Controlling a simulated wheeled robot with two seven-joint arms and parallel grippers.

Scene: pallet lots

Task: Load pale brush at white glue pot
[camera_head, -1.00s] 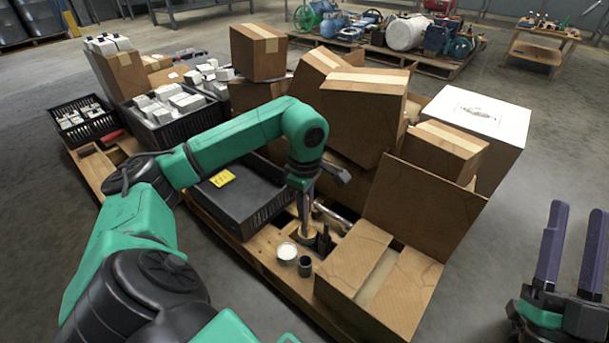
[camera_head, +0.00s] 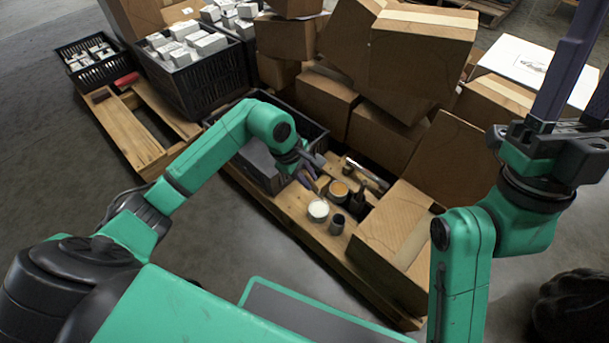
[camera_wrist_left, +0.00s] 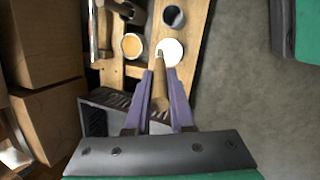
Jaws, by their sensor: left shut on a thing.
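The white glue pot (camera_head: 318,211) stands on the pallet boards, beside a pot with orange contents (camera_head: 339,189). My left gripper (camera_head: 308,179) is just behind and left of the white pot. In the left wrist view its purple fingers (camera_wrist_left: 160,97) are shut on the pale brush (camera_wrist_left: 159,92). The brush points toward the white pot (camera_wrist_left: 170,51), and its tip overlaps the pot's left edge. I cannot tell whether it touches the white contents. My right gripper (camera_head: 580,75) is raised at the right, with its fingers apart and empty.
A dark cup (camera_head: 337,224) and a dark bottle (camera_head: 357,200) stand close to the pots. Cardboard boxes (camera_head: 405,240) crowd the right and back. A black crate (camera_head: 313,133) lies behind my left gripper. The floor in front of the pallet is clear.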

